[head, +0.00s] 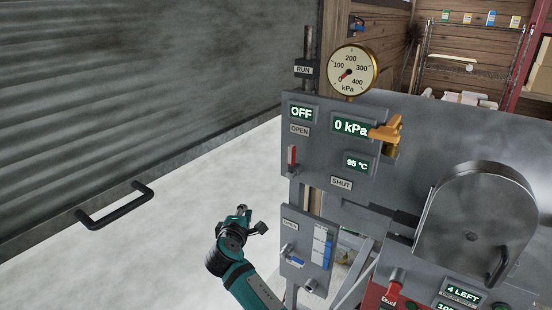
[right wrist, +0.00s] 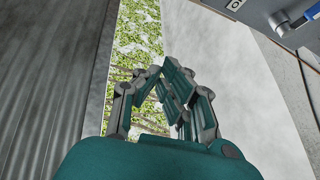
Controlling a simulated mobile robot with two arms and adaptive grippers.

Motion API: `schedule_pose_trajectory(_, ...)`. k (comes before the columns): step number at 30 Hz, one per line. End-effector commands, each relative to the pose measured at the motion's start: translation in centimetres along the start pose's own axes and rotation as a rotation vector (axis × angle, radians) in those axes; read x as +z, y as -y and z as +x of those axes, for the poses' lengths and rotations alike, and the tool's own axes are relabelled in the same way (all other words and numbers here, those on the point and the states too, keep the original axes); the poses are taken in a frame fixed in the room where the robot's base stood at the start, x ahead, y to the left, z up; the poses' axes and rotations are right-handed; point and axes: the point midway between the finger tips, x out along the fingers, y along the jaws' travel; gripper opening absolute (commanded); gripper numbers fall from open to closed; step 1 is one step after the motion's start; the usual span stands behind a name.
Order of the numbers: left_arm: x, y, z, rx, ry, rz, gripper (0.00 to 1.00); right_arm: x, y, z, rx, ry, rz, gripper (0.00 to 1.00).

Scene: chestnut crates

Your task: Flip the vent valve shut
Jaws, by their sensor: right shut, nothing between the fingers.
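My right gripper (head: 242,213) is to the left of the panel and below the red lever, apart from both. The right wrist view shows its fingers (right wrist: 168,88) shut and empty, with floor and greenery beyond. My left gripper is not in view.
The gauge (head: 351,71) reads near zero, and the panel display (head: 350,126) shows 0 kPa. A yellow valve handle (head: 388,130) juts from the panel. A lower box has a blue-handled valve (head: 293,261). A corrugated shutter (head: 150,80) with a dark handle (head: 115,206) stands left. Pale floor between is clear.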

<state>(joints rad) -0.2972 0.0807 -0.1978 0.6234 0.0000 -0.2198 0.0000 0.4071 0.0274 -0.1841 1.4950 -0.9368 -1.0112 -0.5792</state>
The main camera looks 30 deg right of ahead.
Motion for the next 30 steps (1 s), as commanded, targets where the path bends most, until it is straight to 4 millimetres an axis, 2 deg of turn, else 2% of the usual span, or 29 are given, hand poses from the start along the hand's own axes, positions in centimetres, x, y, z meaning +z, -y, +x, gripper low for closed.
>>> schedule_pose_trajectory(1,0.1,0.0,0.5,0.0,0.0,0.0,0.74,0.5,-4.3,-0.6,0.073,0.039,0.01,0.0)
schedule_pose_trajectory(3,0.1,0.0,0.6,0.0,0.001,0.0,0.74,1.5,-8.9,-1.6,0.146,0.092,0.016,0.0)
schedule_pose_trajectory(6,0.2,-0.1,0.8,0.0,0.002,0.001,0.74,2.8,-12.9,-2.9,0.209,0.149,0.026,0.0)
schedule_pose_trajectory(8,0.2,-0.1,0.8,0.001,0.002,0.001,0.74,3.3,-14.2,-3.4,0.231,0.169,0.032,0.0)
schedule_pose_trajectory(11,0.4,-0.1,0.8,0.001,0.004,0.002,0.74,3.7,-15.0,-3.8,0.243,0.184,0.033,0.0)
schedule_pose_trajectory(22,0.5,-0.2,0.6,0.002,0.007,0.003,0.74,3.7,-15.2,-3.4,0.242,0.183,0.033,0.0)
schedule_pose_trajectory(26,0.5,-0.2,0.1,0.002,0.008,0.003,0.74,4.1,-15.7,-1.9,0.243,0.184,0.031,0.0)
schedule_pose_trajectory(30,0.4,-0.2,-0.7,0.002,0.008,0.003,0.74,4.6,-16.4,0.7,0.242,0.185,0.03,0.0)
